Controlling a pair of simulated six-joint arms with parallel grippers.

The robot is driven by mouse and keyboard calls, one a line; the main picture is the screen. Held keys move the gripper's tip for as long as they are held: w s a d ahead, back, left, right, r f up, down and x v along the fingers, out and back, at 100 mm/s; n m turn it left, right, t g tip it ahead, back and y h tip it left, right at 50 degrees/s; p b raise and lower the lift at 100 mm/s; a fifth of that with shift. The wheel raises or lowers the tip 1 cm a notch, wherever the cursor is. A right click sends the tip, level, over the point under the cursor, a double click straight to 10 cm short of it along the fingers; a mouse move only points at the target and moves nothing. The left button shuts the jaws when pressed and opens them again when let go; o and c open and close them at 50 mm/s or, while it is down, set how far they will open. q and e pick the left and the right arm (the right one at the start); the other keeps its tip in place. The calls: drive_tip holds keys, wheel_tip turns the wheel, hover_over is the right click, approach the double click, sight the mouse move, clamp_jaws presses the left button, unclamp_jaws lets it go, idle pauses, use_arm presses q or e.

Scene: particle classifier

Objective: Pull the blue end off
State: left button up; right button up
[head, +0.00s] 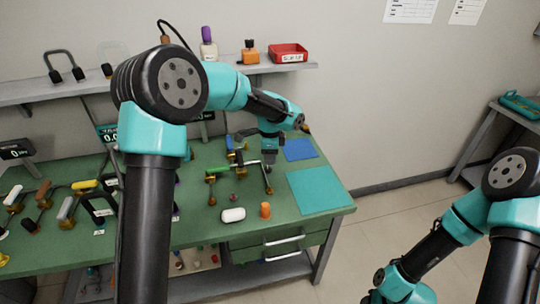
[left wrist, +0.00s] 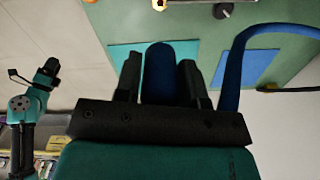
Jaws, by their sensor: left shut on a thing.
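A blue rounded end (left wrist: 160,75) sits between the two dark fingers of my left gripper (head: 269,165) in the left wrist view. The fingers press on its sides. In the head view my left gripper points down over the green bench, and the blue end in it is too small or hidden to make out. A curved blue band (left wrist: 234,65) rises beside the gripper in the left wrist view; I cannot tell whether it joins the held end. My right gripper (left wrist: 46,72) is small in the left wrist view, held away from the bench, its jaws unclear.
The green bench holds a teal mat (head: 320,190), a blue mat (head: 300,149), a white capsule-shaped piece (head: 233,215) and an orange piece (head: 265,210). Several handled tools crowd its left side. A red tray (head: 288,53) stands on the shelf. The mats are clear.

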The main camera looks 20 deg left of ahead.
use_arm(q)
drive_tip(key=shift+r, duration=1.5)
